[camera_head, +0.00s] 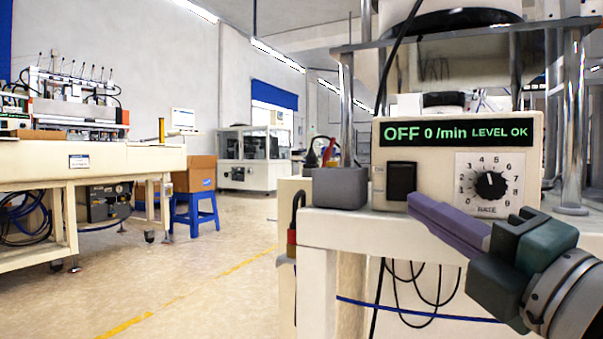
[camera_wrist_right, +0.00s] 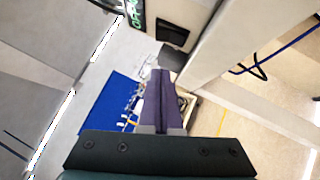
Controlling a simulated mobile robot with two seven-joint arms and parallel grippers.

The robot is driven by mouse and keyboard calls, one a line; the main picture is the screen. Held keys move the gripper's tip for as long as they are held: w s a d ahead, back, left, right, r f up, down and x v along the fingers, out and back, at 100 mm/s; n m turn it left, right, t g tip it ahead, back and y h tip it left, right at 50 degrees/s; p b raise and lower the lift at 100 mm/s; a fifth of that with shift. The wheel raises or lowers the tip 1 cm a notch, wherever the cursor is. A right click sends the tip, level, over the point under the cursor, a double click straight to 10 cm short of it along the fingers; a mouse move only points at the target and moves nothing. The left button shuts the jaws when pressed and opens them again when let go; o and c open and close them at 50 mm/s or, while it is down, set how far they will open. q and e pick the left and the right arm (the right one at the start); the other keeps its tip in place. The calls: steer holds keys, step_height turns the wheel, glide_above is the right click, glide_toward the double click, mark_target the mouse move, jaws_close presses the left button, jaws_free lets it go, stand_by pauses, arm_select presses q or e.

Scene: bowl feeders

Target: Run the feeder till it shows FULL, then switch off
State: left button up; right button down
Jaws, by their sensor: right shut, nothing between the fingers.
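The feeder's control box (camera_head: 385,140) stands on the bench at the right of the head view. Its display (camera_head: 456,133) reads OFF, 0 /min, LEVEL OK in green. A black rocker switch (camera_head: 402,182) is on the left of its front, and a rate dial (camera_head: 490,185) with a black knob, pointing near the top of its scale, is on the right. My right gripper (camera_head: 418,203) is shut and empty, its purple fingertips just in front of and below the switch. In the right wrist view the switch (camera_wrist_right: 173,33) lies beyond the fingertips (camera_wrist_right: 160,72). My left gripper is not in view.
A grey block (camera_head: 340,188) sits left of the control box on the bench. Metal posts (camera_head: 574,120) rise behind it. Black cables hang under the bench front. The floor to the left is open, with another workbench (camera_head: 100,160) and a blue stool (camera_head: 193,208) farther off.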

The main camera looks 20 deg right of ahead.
mark_target(399, 172)
steer(key=w, duration=0.1)
steer(key=w+d+r, duration=0.1)
steer(key=w, duration=0.1)
steer(key=w+d, duration=0.1)
steer(key=shift+w+r, duration=0.35)
steer(key=shift+r, duration=0.05)
steer(key=shift+w+d+r, duration=0.2)
steer(key=shift+w+d, duration=0.15)
steer(key=shift+d, duration=0.2)
steer(key=r+m+p, duration=0.1)
steer(key=p, duration=0.2)
steer(key=r+g+p, duration=0.1)
steer(key=p, duration=0.3)
steer(key=shift+w+d+m+h, duration=0.1)
steer(key=shift+d+m+h, duration=0.1)
steer(key=shift+m+h, duration=0.15)
steer(key=shift+f+g, duration=0.3)
steer(key=shift+f, duration=0.3)
steer(key=shift+r, duration=0.1)
